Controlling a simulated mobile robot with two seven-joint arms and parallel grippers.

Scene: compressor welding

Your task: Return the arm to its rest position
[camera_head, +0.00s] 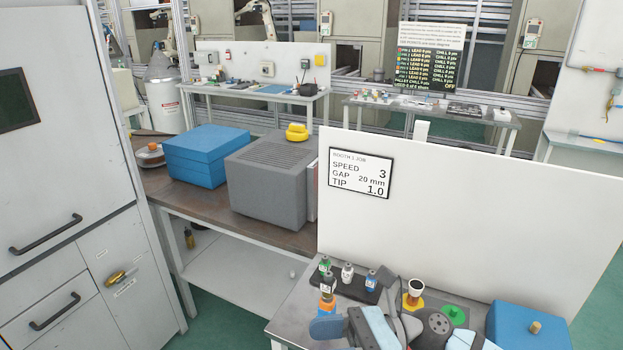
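Parts of my own arms, pale blue and grey, show at the bottom edge of the head view, in front of the near bench (297,306). One grey and blue part, which looks like my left gripper (372,326), is low at the bench's front, close to the bottles. Its fingertips cannot be made out. Pale blue parts of my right arm (468,338) are cut off by the bottom edge, left of a blue box (530,326). Whether either gripper is open or holds anything cannot be seen.
A dark rack (352,290) holds small bottles. Beside it are an orange-labelled bottle (327,293), a yellow-based cup (414,292) and a green disc (454,314). A white panel (470,210) with a job sign (360,172) stands behind. A grey cabinet (60,170) stands left.

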